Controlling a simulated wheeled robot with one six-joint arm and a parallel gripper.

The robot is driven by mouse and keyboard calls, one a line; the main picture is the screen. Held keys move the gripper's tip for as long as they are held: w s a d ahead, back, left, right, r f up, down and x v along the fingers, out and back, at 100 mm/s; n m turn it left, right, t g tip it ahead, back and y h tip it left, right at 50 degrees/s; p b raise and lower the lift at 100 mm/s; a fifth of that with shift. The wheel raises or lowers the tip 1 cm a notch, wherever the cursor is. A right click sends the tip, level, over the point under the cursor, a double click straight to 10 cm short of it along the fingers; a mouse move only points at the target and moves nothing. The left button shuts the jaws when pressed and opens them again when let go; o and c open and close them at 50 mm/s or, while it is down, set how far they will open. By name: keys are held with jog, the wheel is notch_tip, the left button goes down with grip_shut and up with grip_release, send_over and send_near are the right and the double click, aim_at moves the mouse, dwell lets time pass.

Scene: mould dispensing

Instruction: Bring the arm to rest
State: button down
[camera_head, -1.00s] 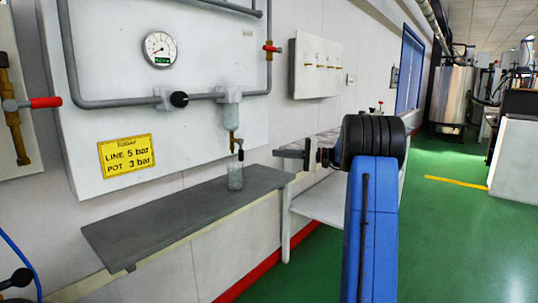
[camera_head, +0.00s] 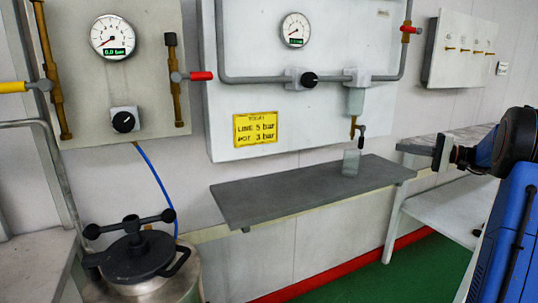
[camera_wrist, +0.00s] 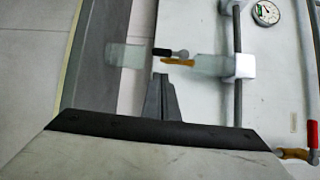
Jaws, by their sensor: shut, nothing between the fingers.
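My gripper (camera_head: 404,148) is at the right of the head view, in front of the wall and right of the grey shelf, pointing left. In the wrist view its fingers (camera_wrist: 161,80) are together with nothing between them. A clear beaker (camera_head: 351,162) stands on the grey shelf (camera_head: 270,197) under a brass tap (camera_head: 354,127). The beaker also shows in the wrist view (camera_wrist: 125,54), beyond the fingertips and apart from them. My blue arm fills the right edge of the head view.
A lidded metal pot (camera_head: 135,257) stands at lower left with a blue hose. A wall panel with a gauge (camera_head: 295,30), pipes and a yellow sign (camera_head: 256,129) is behind the shelf. A white bench (camera_head: 450,207) stands at right, beneath my gripper. Green floor is clear at lower right.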

jog(key=s+a+f+n+g+h, duration=0.1)
jog(key=s+a+f+g+h, duration=0.2)
jog(key=s+a, duration=0.8)
jog(key=s+a+f+n+g+h, duration=0.3)
jog(key=s+a, duration=0.4)
jog(key=a, duration=0.8)
jog(key=s+f+n+h, duration=0.1)
jog(key=s+f+h, duration=0.2)
jog(key=s, duration=0.6)
jog(key=s+a+f+n+h, duration=0.1)
jog(key=s+f+h, duration=0.1)
jog(key=s+f, duration=0.3)
jog(key=s+f+n+h, duration=0.1)
jog(key=s+f+h, duration=0.2)
jog(key=s, duration=1)
jog(key=shift+s+a+f+n+t+h, duration=0.25)
jog(key=shift+f+n+t+h, duration=0.05)
jog(key=shift+f, duration=0.5)
